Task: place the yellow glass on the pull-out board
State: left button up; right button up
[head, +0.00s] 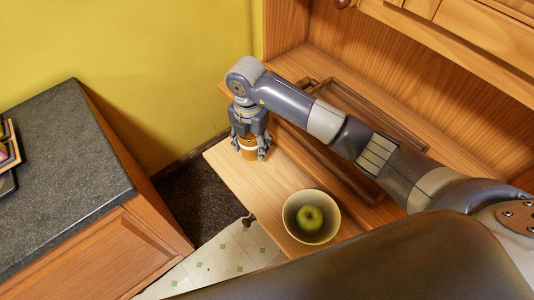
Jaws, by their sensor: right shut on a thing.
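The yellow glass (248,154) is upright, low at the far left end of the pull-out board (228,167). My right gripper (250,146) comes down over it from above and is shut on it, with fingers on both sides. The glass appears to be at the board's surface, but I cannot tell whether its base touches. The pull-out board is light wood and sticks out from the wooden cabinet. My left gripper is not in view.
A brown wooden tray (382,127) lies on the cabinet shelf behind my right arm. A dark stone counter (65,170) stands at left, across a floor gap.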

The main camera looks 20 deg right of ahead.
aim_at(253, 163)
notch_tip(253, 163, down, 5)
jog(key=shift+f+p, duration=0.1)
jog(key=shift+p, duration=0.45)
jog(key=shift+f, duration=0.25)
jog(key=shift+f, duration=0.2)
jog(key=o, duration=1.3)
jog(key=shift+c, duration=0.2)
jog(key=shift+r, duration=0.2)
